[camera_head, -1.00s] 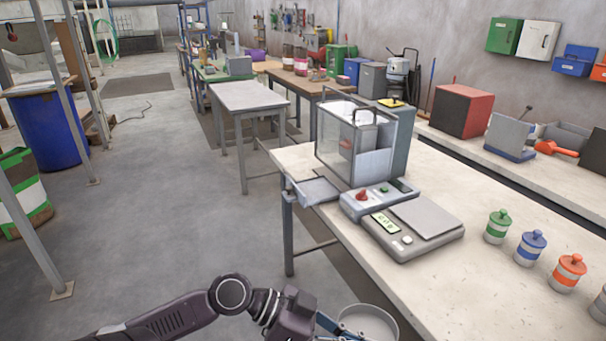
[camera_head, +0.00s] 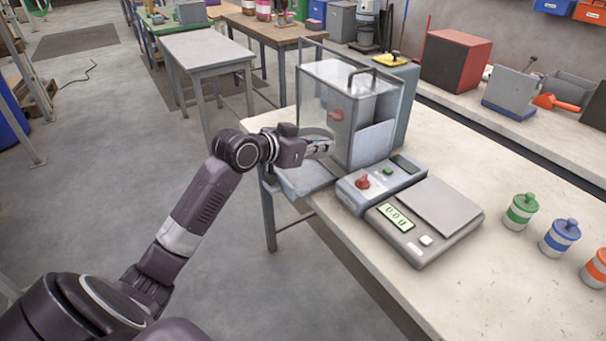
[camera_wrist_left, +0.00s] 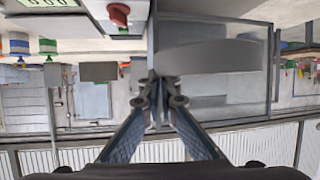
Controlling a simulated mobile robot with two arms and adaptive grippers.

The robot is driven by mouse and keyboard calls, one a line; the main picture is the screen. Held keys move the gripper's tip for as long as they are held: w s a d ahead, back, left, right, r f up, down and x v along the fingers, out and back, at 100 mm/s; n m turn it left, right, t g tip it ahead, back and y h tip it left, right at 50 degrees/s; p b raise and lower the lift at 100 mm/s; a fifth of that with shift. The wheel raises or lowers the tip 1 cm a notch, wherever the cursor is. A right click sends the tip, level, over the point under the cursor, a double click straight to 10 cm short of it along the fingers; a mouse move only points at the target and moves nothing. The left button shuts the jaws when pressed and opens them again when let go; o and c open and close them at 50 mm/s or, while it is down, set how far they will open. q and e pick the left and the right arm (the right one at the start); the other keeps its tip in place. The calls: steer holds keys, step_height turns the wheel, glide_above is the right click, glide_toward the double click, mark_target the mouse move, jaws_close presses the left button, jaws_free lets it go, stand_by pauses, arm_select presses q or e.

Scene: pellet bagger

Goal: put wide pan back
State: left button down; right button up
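My left gripper (camera_head: 322,147) is beside the clear-walled bagger (camera_head: 340,100), above its grey tray (camera_head: 305,180). In the left wrist view my two fingers (camera_wrist_left: 158,92) come together at the near edge of a grey curved piece, the wide pan (camera_wrist_left: 208,58), seen nearly edge-on. The gripper looks shut on its rim. In the head view only a thin curved edge of the pan (camera_head: 317,132) shows by the fingers; the rest is hidden behind my gripper or blends with the bagger. Whether the pan touches the bagger or tray I cannot tell. My right gripper is out of view.
Green (camera_head: 520,211) and blue (camera_head: 560,238) lidded jars and an orange one are at right. The bench's front right is clear.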

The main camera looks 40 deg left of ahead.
arm_select(q)
steer(key=w+a+r+y, duration=0.1)
steer(key=w+a+r+n, duration=0.1)
steer(key=r, duration=0.1)
steer(key=w+a+r+n+y, duration=0.1)
steer(key=w+a+r, duration=0.1)
steer(key=shift+r+y, duration=0.15)
steer(key=shift+y, duration=0.15)
steer(key=shift+w+a+r, duration=0.15)
steer(key=shift+w+a, duration=0.05)
steer(key=shift+a, duration=0.1)
steer(key=shift+f, duration=0.3)
step_height(320, 180, down, 14)
steer(key=shift+r+p, duration=0.15)
steer(key=shift+p, duration=0.35)
steer(key=shift+f, duration=2.65)
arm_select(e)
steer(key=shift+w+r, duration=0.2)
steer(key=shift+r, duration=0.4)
